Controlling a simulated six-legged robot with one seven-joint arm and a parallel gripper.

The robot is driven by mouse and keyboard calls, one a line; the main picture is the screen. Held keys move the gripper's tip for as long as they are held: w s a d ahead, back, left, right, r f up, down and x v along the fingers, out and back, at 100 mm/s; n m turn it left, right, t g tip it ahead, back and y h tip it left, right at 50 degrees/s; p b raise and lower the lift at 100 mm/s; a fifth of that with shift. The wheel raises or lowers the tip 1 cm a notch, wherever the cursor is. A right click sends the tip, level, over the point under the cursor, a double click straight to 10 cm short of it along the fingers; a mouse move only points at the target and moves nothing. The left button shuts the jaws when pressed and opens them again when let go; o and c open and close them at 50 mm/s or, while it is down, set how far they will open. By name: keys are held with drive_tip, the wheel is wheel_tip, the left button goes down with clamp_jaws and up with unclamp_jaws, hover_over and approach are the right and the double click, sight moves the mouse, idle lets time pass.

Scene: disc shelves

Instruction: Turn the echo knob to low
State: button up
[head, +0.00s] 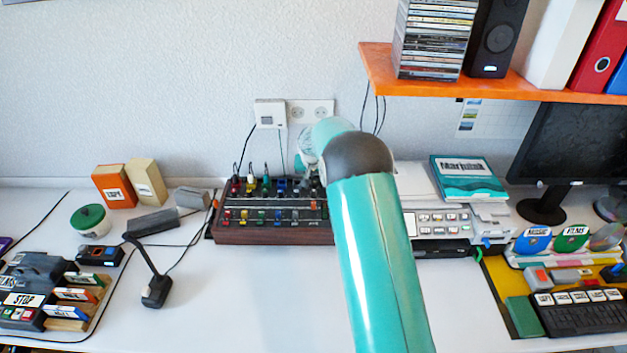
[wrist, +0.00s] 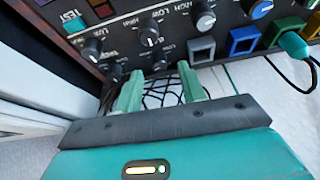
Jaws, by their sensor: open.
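The mixer (head: 272,237) with colored knobs and a wooden front stands against the wall in the head view. Its dark panel (wrist: 125,18) fills the top of the wrist view, with several black knobs, among them a left one (wrist: 92,47), a middle one (wrist: 150,37) and a lower one (wrist: 160,60). Small labels such as LOW and HIGH show, but I cannot tell which knob is echo. My gripper (wrist: 160,85) is open, its two green fingers apart and pointing at the panel's lower knobs. Nothing shows held between them. In the head view my arm hides the gripper and the mixer's right end.
Grey, blue and green square sockets (wrist: 243,40) line the panel's edge, with a green plug (wrist: 293,44) in one. A printer (head: 440,222) stands right of the mixer, a microphone (head: 156,288) to the left. An orange shelf (head: 440,88) overhangs at right.

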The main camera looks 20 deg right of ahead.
sight(314, 183)
drive_tip(key=shift+x, duration=1.2)
clamp_jaws()
drive_tip(key=shift+d+n+y, duration=0.2)
drive_tip(key=shift+n+y, duration=0.3)
drive_tip(key=shift+n, duration=0.6)
drive_tip(key=shift+a+n+y, duration=0.1)
drive_tip(key=shift+n+y, duration=0.3)
drive_tip(key=shift+n, duration=0.8)
unclamp_jaws()
